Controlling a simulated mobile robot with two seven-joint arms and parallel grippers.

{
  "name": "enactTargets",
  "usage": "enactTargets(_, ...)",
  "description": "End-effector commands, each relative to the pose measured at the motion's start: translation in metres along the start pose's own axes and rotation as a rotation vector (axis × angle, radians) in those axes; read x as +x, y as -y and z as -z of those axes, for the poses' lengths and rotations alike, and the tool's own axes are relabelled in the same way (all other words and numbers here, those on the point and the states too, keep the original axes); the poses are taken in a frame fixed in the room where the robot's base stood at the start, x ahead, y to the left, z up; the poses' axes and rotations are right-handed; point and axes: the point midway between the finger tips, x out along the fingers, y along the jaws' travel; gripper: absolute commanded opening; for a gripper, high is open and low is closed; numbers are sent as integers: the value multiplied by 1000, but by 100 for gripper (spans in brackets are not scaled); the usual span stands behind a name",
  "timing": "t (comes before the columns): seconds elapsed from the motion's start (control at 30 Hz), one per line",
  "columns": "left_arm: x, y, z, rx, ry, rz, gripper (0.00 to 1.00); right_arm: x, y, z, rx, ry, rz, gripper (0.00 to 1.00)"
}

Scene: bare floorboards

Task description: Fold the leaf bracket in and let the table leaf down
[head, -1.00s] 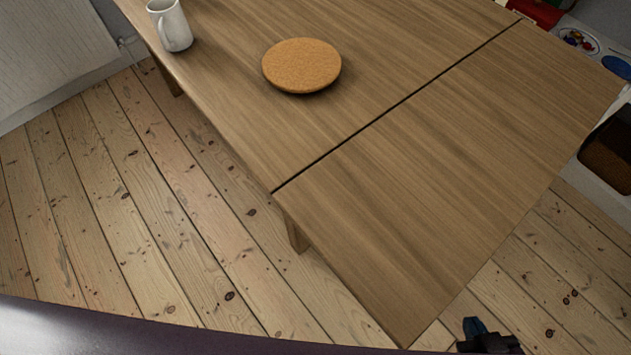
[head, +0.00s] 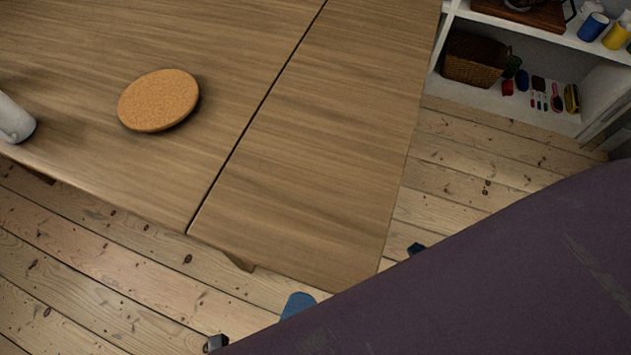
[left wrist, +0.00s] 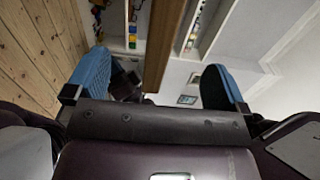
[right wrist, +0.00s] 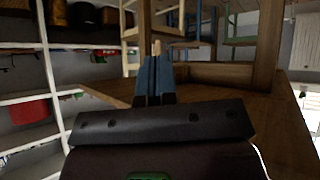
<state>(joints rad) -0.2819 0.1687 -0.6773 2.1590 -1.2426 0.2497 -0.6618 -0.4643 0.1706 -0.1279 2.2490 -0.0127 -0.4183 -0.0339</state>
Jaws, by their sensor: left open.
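The wooden table leaf (head: 320,130) is up and level with the tabletop (head: 90,50), with a dark seam between them. In the left wrist view the leaf (left wrist: 164,45) shows edge-on between the blue fingers of my left gripper (left wrist: 157,68). Those fingers are wide apart and do not touch it. In the head view one blue finger shows past the leaf's near edge. In the right wrist view my right gripper (right wrist: 155,75) is under the table. Its blue fingers are close together on a thin pale wooden piece, seemingly the leaf bracket (right wrist: 157,47). The head view hides the bracket.
A cork mat (head: 158,100) and a white mug (head: 12,120) stand on the tabletop. White shelves (head: 520,110) with a basket (head: 473,60) are at the right. A table leg (right wrist: 268,45) shows near my right gripper. My purple arm covers the lower right.

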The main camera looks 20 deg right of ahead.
Motion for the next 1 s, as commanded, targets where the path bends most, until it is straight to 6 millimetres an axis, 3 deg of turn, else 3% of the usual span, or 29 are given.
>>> enactTargets(0.67,67,3,-1,5,-1,5,100,-12,-5,2,56,16,-11,0)
enactTargets(0.8,66,14,-2,-26,0,8,100,-17,-8,19,57,-13,-16,0)
enactTargets(1.0,65,18,-2,-61,0,4,100,-24,-7,20,62,-15,-18,0)
